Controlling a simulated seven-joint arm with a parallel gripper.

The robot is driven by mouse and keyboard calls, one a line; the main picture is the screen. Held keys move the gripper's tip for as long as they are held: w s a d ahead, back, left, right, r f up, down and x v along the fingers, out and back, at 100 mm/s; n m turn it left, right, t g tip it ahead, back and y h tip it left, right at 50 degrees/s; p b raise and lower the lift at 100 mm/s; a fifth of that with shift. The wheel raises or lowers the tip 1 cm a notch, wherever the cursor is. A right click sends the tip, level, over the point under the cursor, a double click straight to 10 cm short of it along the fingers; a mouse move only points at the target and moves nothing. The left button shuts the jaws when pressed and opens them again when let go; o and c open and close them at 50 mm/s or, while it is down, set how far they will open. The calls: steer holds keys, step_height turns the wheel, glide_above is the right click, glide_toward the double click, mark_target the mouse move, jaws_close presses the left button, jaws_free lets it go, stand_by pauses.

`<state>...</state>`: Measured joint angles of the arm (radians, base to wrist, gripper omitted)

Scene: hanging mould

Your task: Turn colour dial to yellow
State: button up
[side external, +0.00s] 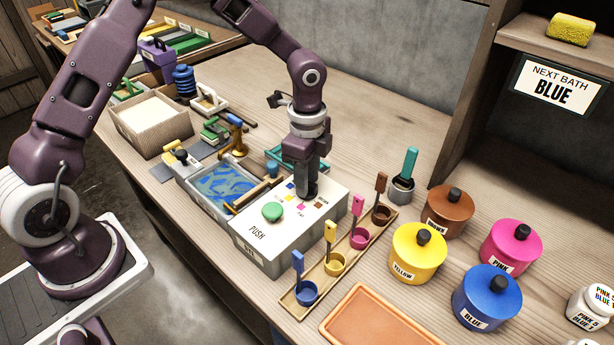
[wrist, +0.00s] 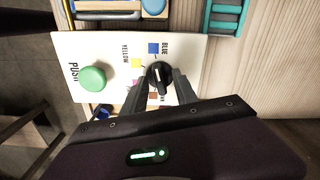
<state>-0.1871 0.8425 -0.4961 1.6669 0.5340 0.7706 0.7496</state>
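The colour dial (wrist: 158,75) is a black knob with a pale pointer mark on a white box (side external: 262,246). In the wrist view, a blue patch (wrist: 153,48) lies above it and a yellow patch (wrist: 137,63) up and to its left. The pointer seems to face up towards blue, but it is small. My gripper (wrist: 161,78) is down over the dial with one finger on each side; I cannot tell whether they press on it. In the side view my gripper (side external: 308,194) points down and hides the dial.
A green PUSH button (wrist: 92,79) is left of the dial. A blue-swirled bath (side external: 222,186) adjoins the box. A rack of small coloured cups (side external: 335,264) stands in front, with lidded pots to the right. A sign (side external: 556,86) reads NEXT BATH BLUE.

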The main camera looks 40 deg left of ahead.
steer(key=shift+c, duration=0.4)
jaws_close()
steer(key=n, duration=0.9)
steer(key=shift+n, duration=0.3)
stand_by(0.3)
steer(key=shift+o, duration=0.4)
jaws_free()
